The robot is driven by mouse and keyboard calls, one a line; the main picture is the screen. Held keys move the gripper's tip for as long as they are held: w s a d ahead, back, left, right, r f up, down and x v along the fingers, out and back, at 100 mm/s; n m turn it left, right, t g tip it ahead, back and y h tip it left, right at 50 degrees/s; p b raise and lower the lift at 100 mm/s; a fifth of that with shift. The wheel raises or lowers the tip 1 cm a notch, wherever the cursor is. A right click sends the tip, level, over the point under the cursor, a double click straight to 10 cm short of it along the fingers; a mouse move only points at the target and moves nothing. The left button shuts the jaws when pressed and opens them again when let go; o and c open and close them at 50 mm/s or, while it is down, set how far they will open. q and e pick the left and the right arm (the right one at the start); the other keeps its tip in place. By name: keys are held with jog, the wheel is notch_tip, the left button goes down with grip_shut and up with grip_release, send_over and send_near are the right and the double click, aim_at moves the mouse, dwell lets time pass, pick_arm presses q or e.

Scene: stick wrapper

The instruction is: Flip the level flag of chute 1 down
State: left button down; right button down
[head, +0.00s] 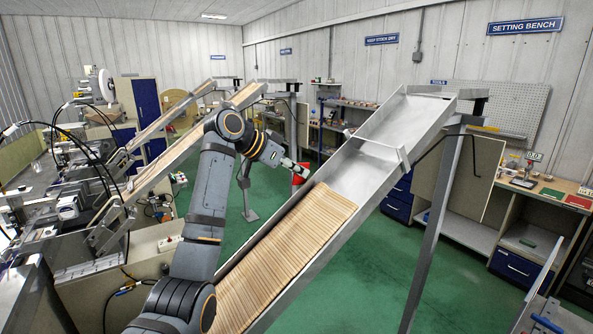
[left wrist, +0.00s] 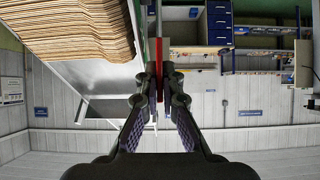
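The nearest chute (head: 375,150) is a sloping metal trough with a row of pale wooden sticks (head: 290,255) in its lower half. The level flag (head: 298,174) is a small red plate at its left side, partly hidden by my left gripper (head: 301,167). In the left wrist view the red flag (left wrist: 158,52) shows as a narrow upright strip between the fingertips of my left gripper (left wrist: 158,80). The fingers are drawn together with the strip between them; contact on both sides is hard to see. No chute number is readable. My right gripper is out of view.
Two more sloping chutes (head: 160,165) stand behind to the left, by machines with cables. The near chute's support leg (head: 435,225) stands on the green floor. A setting bench (head: 545,190) is at the right. Open floor (head: 370,265) lies under the chute.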

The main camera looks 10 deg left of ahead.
pick_arm(q)
jog(key=shift+r, duration=0.15)
jog(key=c, duration=1.5)
grip_release()
jog(key=v, duration=1.1)
jog(key=shift+s+a+r, duration=0.15)
jog(key=shift+s+a, duration=0.1)
jog(key=shift+s, duration=0.05)
